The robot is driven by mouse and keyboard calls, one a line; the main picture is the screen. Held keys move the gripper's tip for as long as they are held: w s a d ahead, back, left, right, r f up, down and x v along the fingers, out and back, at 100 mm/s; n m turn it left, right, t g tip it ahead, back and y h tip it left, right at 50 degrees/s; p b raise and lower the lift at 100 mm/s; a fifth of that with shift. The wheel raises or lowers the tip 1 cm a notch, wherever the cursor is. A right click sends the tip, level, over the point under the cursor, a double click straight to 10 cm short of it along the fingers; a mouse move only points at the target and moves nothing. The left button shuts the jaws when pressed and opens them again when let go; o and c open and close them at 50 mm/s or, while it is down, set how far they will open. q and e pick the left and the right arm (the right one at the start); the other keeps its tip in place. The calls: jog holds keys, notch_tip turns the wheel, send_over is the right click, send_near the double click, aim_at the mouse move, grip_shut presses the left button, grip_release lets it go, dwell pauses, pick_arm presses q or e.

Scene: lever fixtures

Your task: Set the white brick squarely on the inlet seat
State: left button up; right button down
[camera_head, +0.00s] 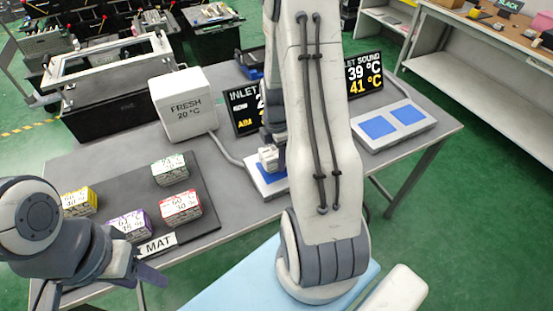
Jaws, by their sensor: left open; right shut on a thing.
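The white brick (267,160) is in my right gripper (271,146), which is shut on it. The brick is over or on the inlet seat, a white plate with a blue pad (267,186) on the table's middle. My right arm hides the right part of the seat and much of the gripper. I cannot tell whether the brick touches the pad or sits square to it. My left gripper (147,272) is open and empty at the front left, by the table's front edge and below the mat label.
A dark mat (205,190) on the left holds green (170,169), red (180,206), purple (128,225) and yellow (78,202) labelled bricks. Behind are a white FRESH box (185,106), a cable and an INLET display (240,110). A two-pad plate (392,124) stands right.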

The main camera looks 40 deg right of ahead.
aim_at(277, 150)
jog(key=shift+f, duration=1.05)
jog(key=shift+f, duration=0.15)
grip_release()
notch_tip(277, 150, up, 12)
jog(key=shift+r, duration=0.2)
jog(key=s+a+r+m, duration=0.1)
jog(key=a+r, duration=0.1)
jog(key=a, duration=0.7)
jog(key=s+a+r+m, duration=0.1)
jog(key=a+r+m, duration=0.1)
jog(key=a, duration=0.7)
jog(key=s+a+r+m, duration=0.1)
jog(key=s+a+m, duration=0.1)
jog(key=s+a, duration=0.4)
jog(key=s+a+r+m+y, duration=0.1)
jog(key=s+a+m, duration=0.2)
jog(key=s+a, duration=0.4)
jog(key=shift+s+r, duration=0.25)
jog(key=shift+s, duration=0.45)
